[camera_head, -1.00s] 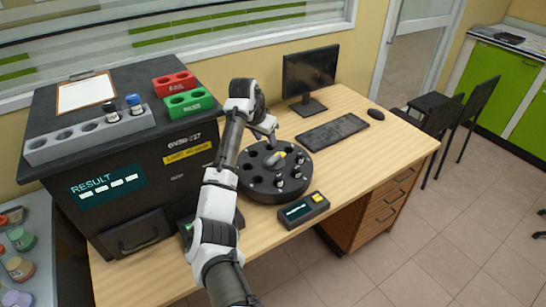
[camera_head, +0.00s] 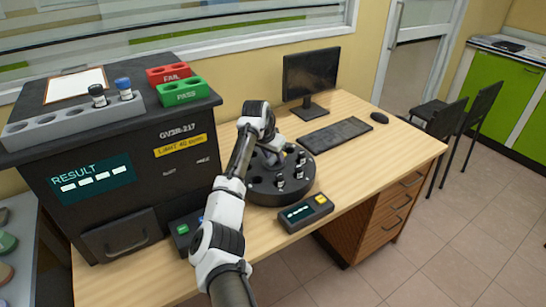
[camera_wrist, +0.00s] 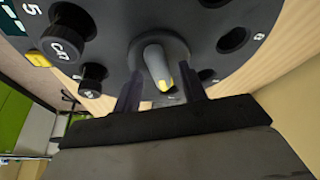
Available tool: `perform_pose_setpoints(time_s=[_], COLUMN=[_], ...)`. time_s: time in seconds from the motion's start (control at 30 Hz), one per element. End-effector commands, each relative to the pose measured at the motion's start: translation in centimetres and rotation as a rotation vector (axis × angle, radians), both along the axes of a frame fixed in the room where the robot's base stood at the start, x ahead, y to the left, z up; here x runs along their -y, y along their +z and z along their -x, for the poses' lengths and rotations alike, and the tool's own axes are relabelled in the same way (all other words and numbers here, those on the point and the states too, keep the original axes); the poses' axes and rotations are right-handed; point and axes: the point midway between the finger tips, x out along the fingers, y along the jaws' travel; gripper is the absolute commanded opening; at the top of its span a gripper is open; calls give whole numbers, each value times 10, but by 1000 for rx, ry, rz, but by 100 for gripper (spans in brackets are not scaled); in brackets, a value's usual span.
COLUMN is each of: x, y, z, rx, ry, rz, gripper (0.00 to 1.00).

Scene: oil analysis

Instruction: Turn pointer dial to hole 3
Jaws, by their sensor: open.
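The black round dial (camera_head: 264,196) stands on the wooden desk, with holes around its top and several small dark-capped vials (camera_head: 298,172) in some of them. In the wrist view, the dial's top (camera_wrist: 210,50) fills the upper part. Its grey pointer knob (camera_wrist: 152,62) with a yellow tip sits at the centre. My gripper (camera_wrist: 161,90) is open, with one finger on each side of the knob's yellow end. I cannot tell whether the fingers touch it. In the head view, my gripper (camera_head: 276,153) is low over the dial, and my arm hides its left part.
A small box (camera_head: 306,212) with a screen and yellow button stands in front of the dial. The keyboard (camera_head: 334,136) and monitor (camera_head: 311,75) are behind and right. The black analyser (camera_head: 135,150) stands at left.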

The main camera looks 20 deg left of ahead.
Motion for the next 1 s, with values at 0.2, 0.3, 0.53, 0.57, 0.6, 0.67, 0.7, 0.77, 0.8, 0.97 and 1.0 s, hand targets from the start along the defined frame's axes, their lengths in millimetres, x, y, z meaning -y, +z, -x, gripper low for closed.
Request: perform_pose_setpoints(time_s=[0.2, 0.3, 0.53, 0.57, 0.6, 0.67, 0.7, 0.77, 0.8, 0.97, 1.0], x=[0, 0, 0, 0, 0, 0, 0, 0, 0, 0, -1], y=[1, 1, 0, 1, 1, 1, 1, 1, 1, 1, 1], z=[0, 0, 0, 0, 0, 0, 0, 0, 0, -1, -1], rx=[0, 0, 0, 0, 0, 1, 1, 0, -1, 0, -1], ry=[0, 0, -1, -2, -6, -15, -22, -42, -57, -152, -184], rz=[0, 0, 1, 0, 1, 2, 2, 2, 2, 4, 4], gripper=[30, 17, 0, 0, 0, 0, 0, 0, 0, 0, 0])
